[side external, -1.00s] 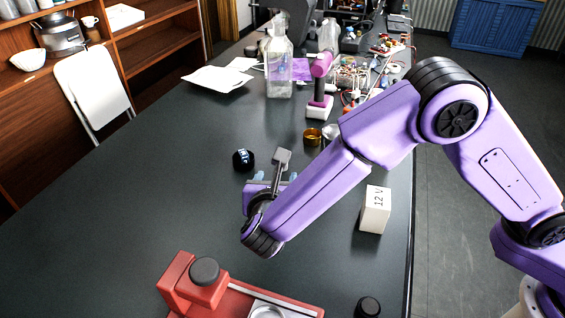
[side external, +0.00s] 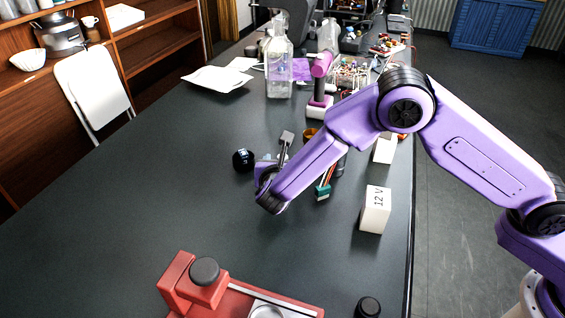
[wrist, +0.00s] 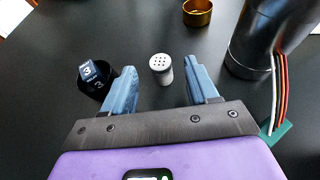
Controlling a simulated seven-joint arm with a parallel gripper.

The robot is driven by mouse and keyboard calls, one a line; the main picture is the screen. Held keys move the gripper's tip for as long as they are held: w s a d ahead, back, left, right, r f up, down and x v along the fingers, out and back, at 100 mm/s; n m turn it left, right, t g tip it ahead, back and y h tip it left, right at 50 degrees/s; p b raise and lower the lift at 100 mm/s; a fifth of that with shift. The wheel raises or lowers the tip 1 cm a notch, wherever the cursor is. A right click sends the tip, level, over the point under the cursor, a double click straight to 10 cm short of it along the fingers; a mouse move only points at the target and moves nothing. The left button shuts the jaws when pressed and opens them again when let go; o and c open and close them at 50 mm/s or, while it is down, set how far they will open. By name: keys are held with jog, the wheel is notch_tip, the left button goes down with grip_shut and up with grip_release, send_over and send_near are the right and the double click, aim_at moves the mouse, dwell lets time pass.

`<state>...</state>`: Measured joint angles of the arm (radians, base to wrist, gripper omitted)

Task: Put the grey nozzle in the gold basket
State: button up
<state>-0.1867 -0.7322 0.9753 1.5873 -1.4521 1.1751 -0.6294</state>
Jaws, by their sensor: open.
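The grey nozzle (wrist: 161,68) stands upright on the dark table in the wrist view, a small pale cylinder with holes in its top. My gripper (wrist: 163,80) is open, with its blue fingers on either side of the nozzle and apart from it. I cannot tell how high the fingers are above the table. The gold basket (wrist: 198,12) sits farther off, at the top of the wrist view. In the side view the basket (side external: 309,134) is partly hidden by my arm, and the nozzle is hidden.
A black knob-like part (wrist: 94,77) marked 3 lies left of my fingers. A large metal cylinder (wrist: 256,40) with wires and a green connector (wrist: 275,131) stands to the right. A white 12 V box (side external: 375,209) and a red machine (side external: 195,280) are on the table.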

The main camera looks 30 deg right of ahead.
jog(key=shift+x, duration=0.95)
grip_shut()
jog(key=shift+r, duration=0.15)
jog(key=shift+r, duration=0.55)
jog(key=s+d+r, duration=0.6)
jog(key=s+r, duration=0.5)
jog(key=s, duration=0.1)
jog(key=shift+s+r, duration=0.35)
